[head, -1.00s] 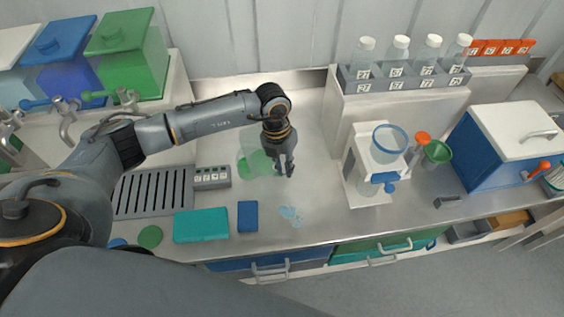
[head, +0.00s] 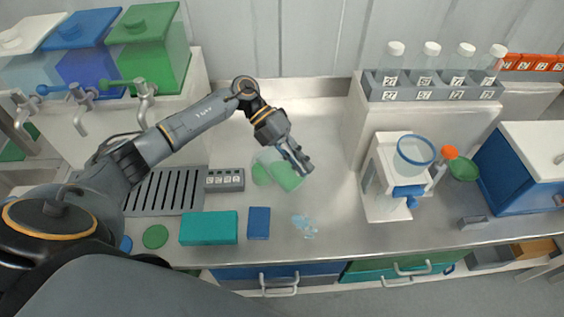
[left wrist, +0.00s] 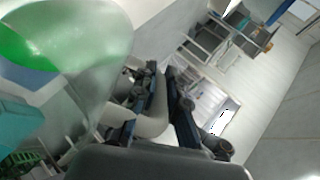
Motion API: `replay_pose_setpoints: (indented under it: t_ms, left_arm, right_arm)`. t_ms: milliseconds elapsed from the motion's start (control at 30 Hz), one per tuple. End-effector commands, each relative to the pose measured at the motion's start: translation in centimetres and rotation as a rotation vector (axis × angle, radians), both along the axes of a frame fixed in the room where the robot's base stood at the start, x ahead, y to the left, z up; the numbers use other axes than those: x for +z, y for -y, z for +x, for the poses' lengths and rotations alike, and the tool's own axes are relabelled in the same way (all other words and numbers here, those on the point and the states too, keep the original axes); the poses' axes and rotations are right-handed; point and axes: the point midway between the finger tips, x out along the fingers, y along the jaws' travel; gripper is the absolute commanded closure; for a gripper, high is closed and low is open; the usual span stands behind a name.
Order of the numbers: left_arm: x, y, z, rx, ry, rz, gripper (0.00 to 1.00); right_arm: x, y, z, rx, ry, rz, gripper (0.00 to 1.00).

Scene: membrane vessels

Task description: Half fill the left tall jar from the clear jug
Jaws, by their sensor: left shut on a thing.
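The clear jug (head: 268,156) holds green liquid (head: 287,178) in the head view. My left gripper (head: 303,166) is shut on its handle, at the jug's right side. In the left wrist view the jug (left wrist: 95,45) fills the upper left, with green inside, and its pale handle (left wrist: 153,122) passes between the fingers (left wrist: 165,105). The jug seems to be held above the counter and leaning; the exact tilt is hard to tell. I cannot make out a pair of tall jars in these views. My right gripper is not in view.
A grey numbered block (head: 225,180), teal box (head: 209,228) and blue block (head: 258,223) lie on the counter (head: 335,215). A blue-ringed vessel (head: 413,152) on a white stand is right. A bottle rack (head: 430,88) stands behind.

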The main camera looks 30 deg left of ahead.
Motion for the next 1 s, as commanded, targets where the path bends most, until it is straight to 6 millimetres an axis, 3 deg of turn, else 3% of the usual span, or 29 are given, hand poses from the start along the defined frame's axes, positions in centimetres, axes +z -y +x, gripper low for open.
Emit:
replay_pose_setpoints:
  t_ms: [467, 1000]
  left_arm:
    - [0.0, 0.0, 0.0, 0.001, -0.001, -0.009, 1.0]
    - [0.6, -0.6, 0.2, 0.003, -0.019, -0.094, 1.0]
  right_arm:
    - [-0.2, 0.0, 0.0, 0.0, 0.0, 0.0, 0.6]
    - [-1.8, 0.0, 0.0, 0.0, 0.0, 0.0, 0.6]
